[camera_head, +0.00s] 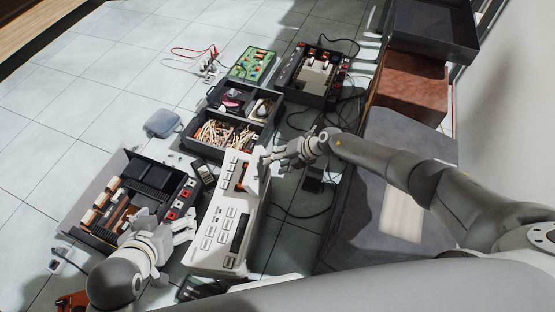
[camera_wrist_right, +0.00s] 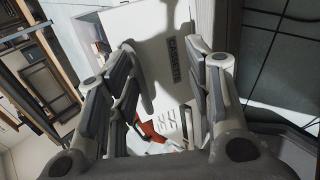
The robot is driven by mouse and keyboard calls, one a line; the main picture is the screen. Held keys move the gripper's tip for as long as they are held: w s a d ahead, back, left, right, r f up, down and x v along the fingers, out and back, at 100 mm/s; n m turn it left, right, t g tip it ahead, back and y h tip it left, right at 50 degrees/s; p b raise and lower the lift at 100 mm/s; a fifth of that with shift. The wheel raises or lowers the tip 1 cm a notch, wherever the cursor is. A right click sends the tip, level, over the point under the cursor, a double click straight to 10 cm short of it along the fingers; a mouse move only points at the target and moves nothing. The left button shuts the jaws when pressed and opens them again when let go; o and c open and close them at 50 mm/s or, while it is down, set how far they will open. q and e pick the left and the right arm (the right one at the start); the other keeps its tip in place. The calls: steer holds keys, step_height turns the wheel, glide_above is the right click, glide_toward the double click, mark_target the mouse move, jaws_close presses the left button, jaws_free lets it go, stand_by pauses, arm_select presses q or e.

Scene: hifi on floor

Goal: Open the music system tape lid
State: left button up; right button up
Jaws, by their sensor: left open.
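The cream-white music system (camera_head: 208,235) lies on the floor at the middle, with buttons on its top face. Its tape lid (camera_head: 252,186) appears as a white flap standing up at the far part, with a dark and orange-red opening beside it. The right wrist view shows a white panel (camera_wrist_right: 172,28) marked "CASSETTE" beyond the fingers. My right gripper (camera_head: 272,155) is beside the flap's upper end, fingers apart; contact cannot be told. It also shows in the wrist view (camera_wrist_right: 163,72). My left gripper (camera_head: 185,227) is open at the system's left side, holding nothing visible.
An open dark case (camera_head: 75,228) with parts lies left. Dark bins (camera_head: 212,101) with cables, a green circuit board (camera_head: 252,65) and another device (camera_head: 313,76) lie beyond. A brown box (camera_head: 410,88) and grey surface stand right.

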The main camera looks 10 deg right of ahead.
steer(key=shift+s+d+f, duration=0.45)
steer(key=shift+d+f, duration=0.1)
steer(key=a+r+v, duration=0.1)
steer(key=v, duration=1.1)
steer(key=shift+w, duration=0.35)
steer(key=shift+r, duration=0.1)
